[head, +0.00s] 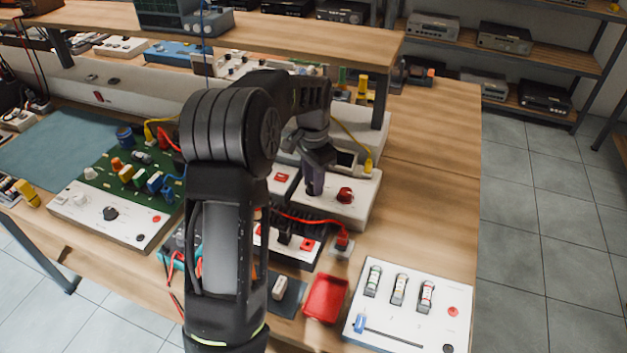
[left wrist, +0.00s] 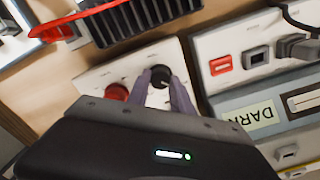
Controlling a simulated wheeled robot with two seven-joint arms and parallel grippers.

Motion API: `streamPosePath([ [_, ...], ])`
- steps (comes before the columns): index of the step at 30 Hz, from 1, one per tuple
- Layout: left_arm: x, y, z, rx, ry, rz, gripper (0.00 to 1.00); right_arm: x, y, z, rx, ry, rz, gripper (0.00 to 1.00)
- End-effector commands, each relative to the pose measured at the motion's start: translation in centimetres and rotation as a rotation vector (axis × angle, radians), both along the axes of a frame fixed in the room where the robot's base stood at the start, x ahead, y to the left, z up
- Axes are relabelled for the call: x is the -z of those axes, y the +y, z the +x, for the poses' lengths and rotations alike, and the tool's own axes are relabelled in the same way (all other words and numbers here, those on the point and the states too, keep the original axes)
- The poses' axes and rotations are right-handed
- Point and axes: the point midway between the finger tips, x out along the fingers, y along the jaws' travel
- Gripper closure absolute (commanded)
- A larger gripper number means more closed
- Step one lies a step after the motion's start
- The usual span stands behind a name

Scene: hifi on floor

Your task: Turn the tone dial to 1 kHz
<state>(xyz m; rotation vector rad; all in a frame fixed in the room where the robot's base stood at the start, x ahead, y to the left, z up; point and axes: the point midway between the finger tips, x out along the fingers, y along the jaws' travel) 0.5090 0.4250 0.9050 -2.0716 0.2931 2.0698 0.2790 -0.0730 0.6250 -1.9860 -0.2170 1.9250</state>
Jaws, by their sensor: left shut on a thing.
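A white box (head: 348,207) stands on the workbench beyond my left arm, with a red knob (head: 345,195) on its top. In the left wrist view, a black round dial (left wrist: 160,75) with a pale pointer mark sits on this box beside the red knob (left wrist: 117,91). My left gripper (head: 315,188) points down at the box, left of the red knob. Its fingers (left wrist: 163,88) are shut on the black dial, one on each side. The dial is mostly hidden in the head view. Its scale marks are too small to read. My right gripper is out of view.
A red cable (head: 300,217) and a black finned part (head: 290,222) lie close in front of the box. A red tray (head: 325,298) and a white panel with several glass tubes (head: 410,305) are nearer. Bare wood (head: 430,200) lies to the right.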

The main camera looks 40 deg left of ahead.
Motion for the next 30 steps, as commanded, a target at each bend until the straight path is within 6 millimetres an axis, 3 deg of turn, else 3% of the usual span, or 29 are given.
streamPosePath([
  [17,-0.01,0.04,-0.01,0.039,0.000,0.000,1.00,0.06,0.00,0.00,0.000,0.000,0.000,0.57],
  [30,0.06,0.04,-0.04,0.308,0.001,0.001,1.00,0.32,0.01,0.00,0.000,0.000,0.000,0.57],
])
